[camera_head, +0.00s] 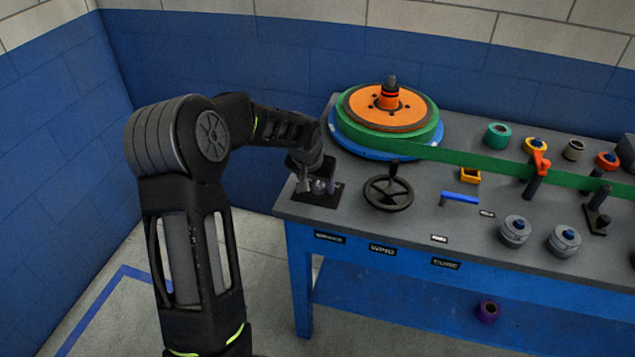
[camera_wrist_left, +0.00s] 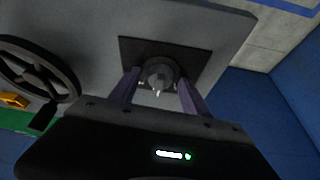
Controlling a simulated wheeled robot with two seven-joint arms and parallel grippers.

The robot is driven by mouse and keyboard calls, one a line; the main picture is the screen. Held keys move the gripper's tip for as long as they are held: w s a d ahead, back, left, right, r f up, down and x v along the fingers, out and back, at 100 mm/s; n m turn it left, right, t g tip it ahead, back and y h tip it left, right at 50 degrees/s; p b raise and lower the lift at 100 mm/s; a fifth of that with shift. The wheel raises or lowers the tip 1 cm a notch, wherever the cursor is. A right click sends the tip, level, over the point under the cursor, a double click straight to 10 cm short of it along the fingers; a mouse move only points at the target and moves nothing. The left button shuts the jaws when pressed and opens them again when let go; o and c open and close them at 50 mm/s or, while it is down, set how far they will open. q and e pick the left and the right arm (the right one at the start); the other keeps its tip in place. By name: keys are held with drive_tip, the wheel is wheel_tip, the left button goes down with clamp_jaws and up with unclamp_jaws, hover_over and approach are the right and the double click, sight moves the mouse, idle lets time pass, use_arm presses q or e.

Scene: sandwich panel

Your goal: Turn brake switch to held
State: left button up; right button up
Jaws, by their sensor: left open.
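The brake switch is a dark round knob with a light pointer mark (camera_wrist_left: 159,77) on a black square plate (camera_wrist_left: 128,47) in the left wrist view. In the head view its plate (camera_head: 325,200) lies at the left end of the table, behind the "BRAKE" label (camera_head: 329,238). My left gripper (camera_head: 317,186) is over the plate, pointing down. In the left wrist view its two open fingers (camera_wrist_left: 159,86) are on either side of the knob; I cannot tell whether they touch it. In the head view the gripper hides most of the knob. My right gripper is out of view.
A black handwheel (camera_head: 388,194) stands right of the switch and also shows in the left wrist view (camera_wrist_left: 38,70). Behind it is an orange-topped reel (camera_head: 388,106) with green belt (camera_head: 480,163). A blue bar (camera_head: 460,197) lies farther right. The table's left edge is close.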

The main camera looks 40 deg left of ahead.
use_arm(q)
drive_tip(key=shift+c, duration=0.2)
clamp_jaws()
idle(0.3)
drive_tip(key=shift+m, duration=0.4)
drive_tip(key=shift+m+h+p, duration=0.4)
drive_tip(key=shift+m, duration=0.1)
drive_tip(key=shift+a+m+h, duration=0.1)
drive_tip(key=shift+m+h, duration=0.2)
drive_tip(key=shift+m, duration=0.4)
drive_tip(key=m+h+b, duration=0.1)
drive_tip(key=m, duration=0.2)
drive_tip(key=shift+a+f, duration=0.1)
drive_tip(key=shift+m+g+h+b, duration=0.4)
drive_tip(key=shift+m+h, duration=0.3)
drive_tip(key=shift+m, duration=1.1)
